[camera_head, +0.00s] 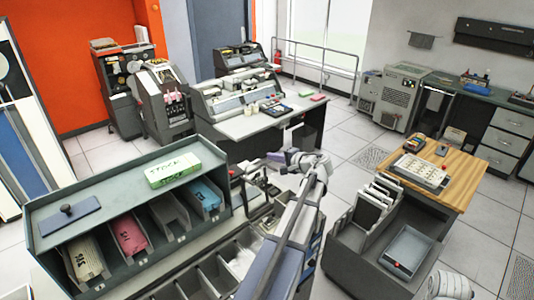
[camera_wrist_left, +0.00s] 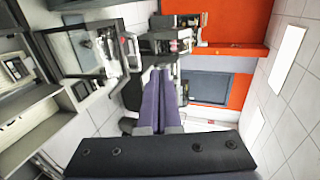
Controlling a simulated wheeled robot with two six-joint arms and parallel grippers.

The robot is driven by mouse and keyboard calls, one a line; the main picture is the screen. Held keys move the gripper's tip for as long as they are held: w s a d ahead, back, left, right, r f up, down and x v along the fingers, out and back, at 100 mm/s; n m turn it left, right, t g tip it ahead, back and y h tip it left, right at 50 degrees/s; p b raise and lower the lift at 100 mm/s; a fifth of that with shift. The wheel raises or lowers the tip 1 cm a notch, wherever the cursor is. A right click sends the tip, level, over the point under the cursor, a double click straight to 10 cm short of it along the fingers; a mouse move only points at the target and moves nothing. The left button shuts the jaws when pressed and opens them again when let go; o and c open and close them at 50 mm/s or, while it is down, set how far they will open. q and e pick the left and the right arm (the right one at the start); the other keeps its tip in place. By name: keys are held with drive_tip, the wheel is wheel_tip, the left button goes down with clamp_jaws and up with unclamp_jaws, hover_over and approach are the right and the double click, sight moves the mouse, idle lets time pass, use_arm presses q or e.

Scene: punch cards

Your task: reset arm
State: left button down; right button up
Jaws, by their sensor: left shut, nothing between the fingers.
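My left arm rises from the bottom centre of the head view and bends at its top. My left gripper (camera_head: 272,157) is at the upper end of the arm, small and partly hard to make out against the grey machines behind. In the left wrist view, its two long purple fingers (camera_wrist_left: 161,98) lie together, shut with nothing between them. They point out into the room, clear of any surface that I can see. The wrist picture is turned on its side. My right gripper does not show.
A grey shelf rack (camera_head: 50,208) with card bins and a pale green box (camera_head: 173,169) stands at left. A wood-topped desk (camera_head: 462,178) with a keyboard unit (camera_head: 421,171) and a grey tray (camera_head: 408,250) stand at right. Grey card machines (camera_head: 240,100) are behind. Tiled floor lies between.

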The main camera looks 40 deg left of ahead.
use_arm(q)
drive_tip(key=d+r+p, duration=0.1)
drive_tip(key=d+r, duration=0.1)
drive_tip(key=shift+d, duration=0.35)
drive_tip(key=s+d+f+t+h+b, duration=0.1)
drive_tip(key=s+d+f+h+b, duration=0.15)
drive_tip(key=d+f+b, duration=0.65)
drive_tip(key=s+d+f+h+b, duration=0.1)
drive_tip(key=d+f+h+b, duration=0.25)
drive_tip(key=d+f, duration=1.1)
drive_tip(key=s+d+f+m+h+b, duration=0.1)
drive_tip(key=s+d+f+h+b, duration=0.1)
drive_tip(key=d, duration=0.6)
drive_tip(key=s+d+f+m+g+h+b, duration=0.1)
drive_tip(key=s+d+f+b, duration=0.3)
drive_tip(key=d, duration=0.5)
drive_tip(key=s+d+f+m+g+h+b, duration=0.1)
drive_tip(key=s+d+f+h+b, duration=0.2)
drive_tip(key=s+d+f, duration=0.4)
drive_tip(key=shift+s+d+h, duration=0.5)
drive_tip(key=shift+s+d, duration=0.15)
drive_tip(key=shift+d, duration=0.15)
